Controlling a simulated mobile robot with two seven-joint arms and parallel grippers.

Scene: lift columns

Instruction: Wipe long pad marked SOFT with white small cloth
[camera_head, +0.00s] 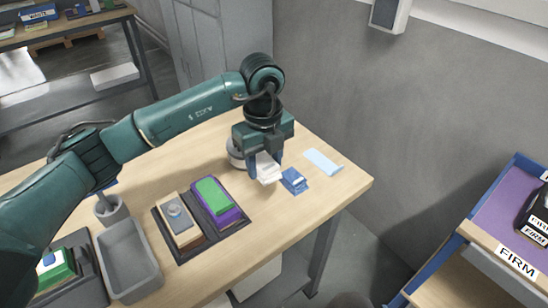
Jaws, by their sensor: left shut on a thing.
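My left gripper (262,165) points down over the far right part of the wooden table and is shut on the white small cloth (268,169). The cloth hangs folded between its fingers; whether it touches the table is hard to tell. In a dark tray left of the gripper lie a green pad on a purple base (213,197) and a beige pad (182,222) with a round grey piece on top. I read no SOFT label in this view, so I cannot tell which pad bears it. My right gripper is not in view.
A folded blue cloth (293,181) and a light blue cloth (323,162) lie right of the gripper. A grey bin (131,262), a grey cup (111,210) and a green-and-white pad (57,269) stand at left. A shelf labelled FIRM (517,262) is at right.

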